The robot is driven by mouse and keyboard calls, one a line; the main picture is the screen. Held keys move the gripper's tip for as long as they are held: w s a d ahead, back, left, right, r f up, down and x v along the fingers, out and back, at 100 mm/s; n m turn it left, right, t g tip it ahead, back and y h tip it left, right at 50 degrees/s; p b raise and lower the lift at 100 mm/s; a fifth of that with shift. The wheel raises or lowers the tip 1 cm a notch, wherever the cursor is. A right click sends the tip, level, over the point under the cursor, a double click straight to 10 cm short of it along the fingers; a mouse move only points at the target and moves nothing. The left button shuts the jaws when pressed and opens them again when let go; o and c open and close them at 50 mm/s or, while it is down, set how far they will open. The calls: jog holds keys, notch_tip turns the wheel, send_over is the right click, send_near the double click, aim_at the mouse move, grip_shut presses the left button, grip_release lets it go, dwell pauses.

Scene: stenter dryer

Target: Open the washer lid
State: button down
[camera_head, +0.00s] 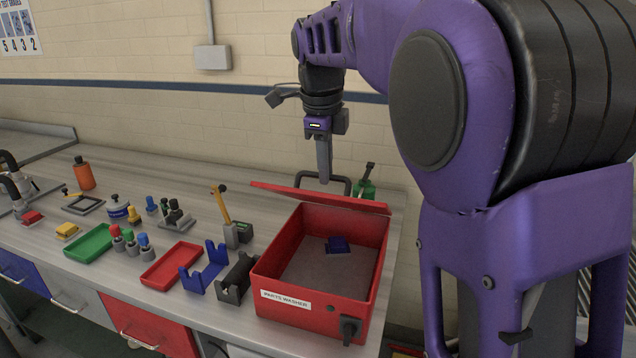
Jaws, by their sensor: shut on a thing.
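The parts washer (275,309) is a red box with a "PARTS WASHER" label, at the right end of the bench. Its red lid (345,201) is raised along the far side and seen nearly edge-on, so the box's inside shows. A dark loop handle (342,180) stands on the lid's far side. My gripper (324,178) points down behind the lid and is shut on the handle. The exact contact is small and partly hidden by the lid. A blue part (338,245) lies on the grey floor inside the washer.
Left of the washer are a black holder (235,279), a blue cradle (203,270), a red tray (172,263) and a green tray (90,243). The wall is close behind.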

jog(key=w+d+r, duration=0.2)
jog(key=w, duration=0.3)
jog(key=w+d+r, duration=0.3)
jog(key=w, duration=0.3)
jog(key=shift+r, duration=0.25)
jog(key=shift+w, duration=0.1)
jog(key=c, duration=0.9)
grip_release()
jog(key=shift+w+d, duration=0.1)
jog(key=shift+w, duration=0.1)
jog(key=shift+s+r, duration=0.1)
jog(key=shift+r, duration=0.05)
jog(key=shift+a+r, duration=0.1)
jog(key=shift+a, duration=0.1)
